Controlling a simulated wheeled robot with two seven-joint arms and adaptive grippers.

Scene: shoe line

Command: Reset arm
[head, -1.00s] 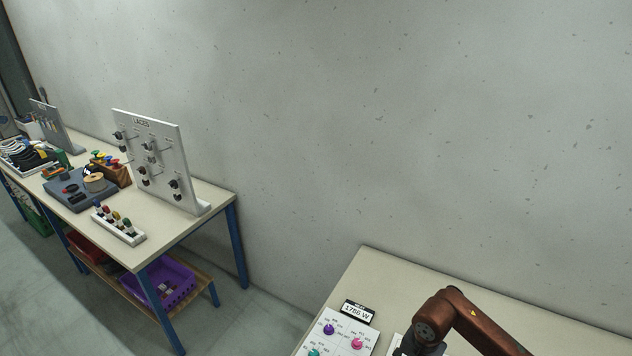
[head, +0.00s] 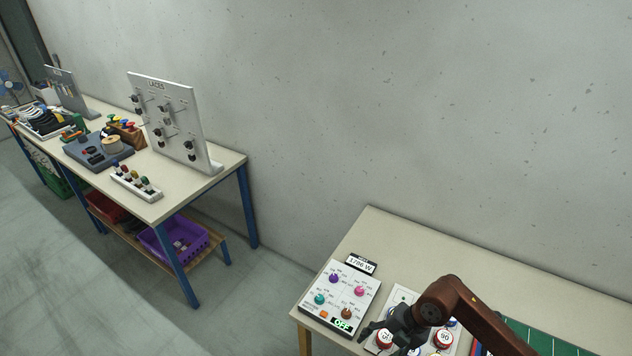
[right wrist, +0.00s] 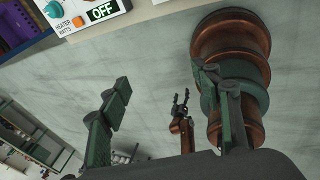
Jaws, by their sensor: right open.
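My right arm comes in from the right in the head view, copper brown. Its dark gripper (head: 372,341) hangs over the front part of the near table (head: 400,246), beside the panel of knobs, with nothing seen in it.
A white knob panel (head: 326,295) reading OFF and a 1786 W display (head: 361,264) stand on the near table. Red-and-white round items (head: 443,339) and a green board (head: 540,343) lie to the right. A long bench with a laces board (head: 170,125) stands at left, past open floor.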

